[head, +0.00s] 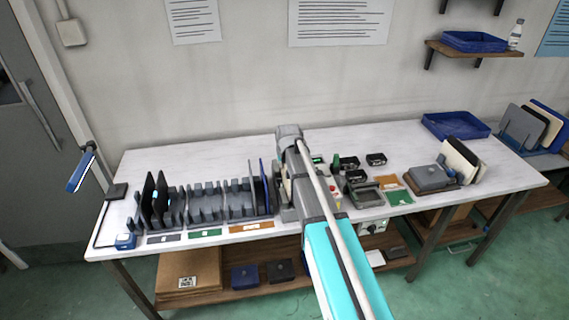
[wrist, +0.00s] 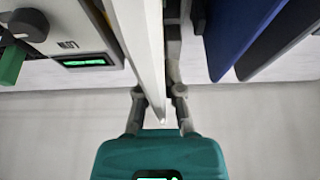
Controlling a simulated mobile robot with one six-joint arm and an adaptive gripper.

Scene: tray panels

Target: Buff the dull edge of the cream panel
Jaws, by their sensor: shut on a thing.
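In the wrist view, my gripper (wrist: 158,97) is shut on a thin pale panel (wrist: 147,45), which looks like the cream panel seen nearly edge-on. The panel stands between the two fingers and runs away from the gripper to the top of the picture. I cannot tell which edge is dull. A grey device (wrist: 62,22) with a lit green display and a green part is close on the panel's left. In the head view my arm covers the gripper and most of the held panel.
In the head view a grey slotted rack (head: 217,205) holds black panels (head: 150,197) at left. A blue tray (head: 456,125) and a cream panel group (head: 461,155) are at right.

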